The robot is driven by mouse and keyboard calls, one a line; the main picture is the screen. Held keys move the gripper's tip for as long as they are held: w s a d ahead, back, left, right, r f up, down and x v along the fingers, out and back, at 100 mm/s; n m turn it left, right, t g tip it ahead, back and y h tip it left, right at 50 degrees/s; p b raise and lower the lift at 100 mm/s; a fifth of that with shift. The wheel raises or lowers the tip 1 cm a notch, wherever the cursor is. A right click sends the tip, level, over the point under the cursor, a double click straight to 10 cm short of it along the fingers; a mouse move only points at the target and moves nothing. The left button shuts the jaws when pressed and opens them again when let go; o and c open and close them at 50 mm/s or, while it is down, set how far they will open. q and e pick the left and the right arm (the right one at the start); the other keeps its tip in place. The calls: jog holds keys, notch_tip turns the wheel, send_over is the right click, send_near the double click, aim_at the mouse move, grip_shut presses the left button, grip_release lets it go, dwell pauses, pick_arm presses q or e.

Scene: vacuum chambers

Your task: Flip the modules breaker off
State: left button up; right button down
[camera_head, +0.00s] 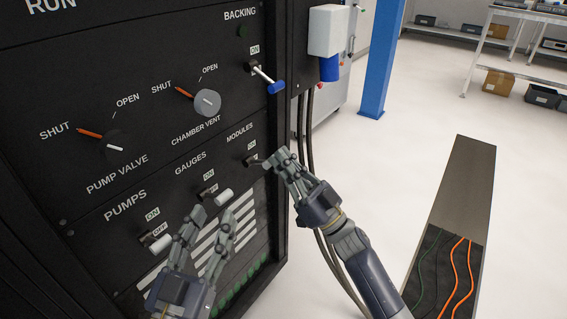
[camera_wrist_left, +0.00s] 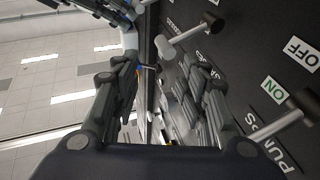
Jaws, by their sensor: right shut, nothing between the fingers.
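The modules breaker (camera_head: 251,161) is a small lever on the black panel, under the MODULES label in the head view. My right gripper (camera_head: 273,160) is shut, with its fingertips at the lever's outer end. They hide that end and part of its ON/OFF labels, so I cannot tell its exact position or whether they touch. My left gripper (camera_head: 211,220) is open and empty in front of the panel, below the gauges breaker (camera_head: 222,196) and right of the pumps breaker (camera_head: 158,244). Its spread fingers (camera_wrist_left: 162,85) also show in the left wrist view.
The backing lever (camera_head: 266,78) with a blue tip sticks out above. The pump valve knob (camera_head: 122,146) and chamber vent knob (camera_head: 207,101) are on the left. A white and blue box (camera_head: 327,35) hangs beside the panel, cables below it. The floor to the right is mostly open.

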pick_arm(q)
jog(key=r, duration=0.1)
jog(key=s+r+t, duration=0.1)
jog(key=r, duration=0.1)
jog(key=s+r+t, duration=0.1)
jog(key=r, duration=0.1)
jog(key=shift+a+r+h, duration=0.15)
jog(key=shift+a+h, duration=0.1)
jog(key=shift+h, duration=0.05)
jog(key=shift+s+r+t+b, duration=0.2)
jog(key=shift+r+t+b, duration=0.05)
jog(key=shift+t+b, duration=0.1)
jog(key=shift+s+r, duration=0.15)
jog(key=shift+s+r+t, duration=0.2)
jog(key=shift+t, duration=0.05)
jog(key=shift+r, duration=0.1)
jog(key=shift+s+r, duration=0.15)
jog(key=shift+r, duration=0.05)
jog(key=shift+s+r+t+b, duration=0.1)
jog(key=shift+r+t+b, duration=0.05)
jog(key=shift+t+b, duration=0.15)
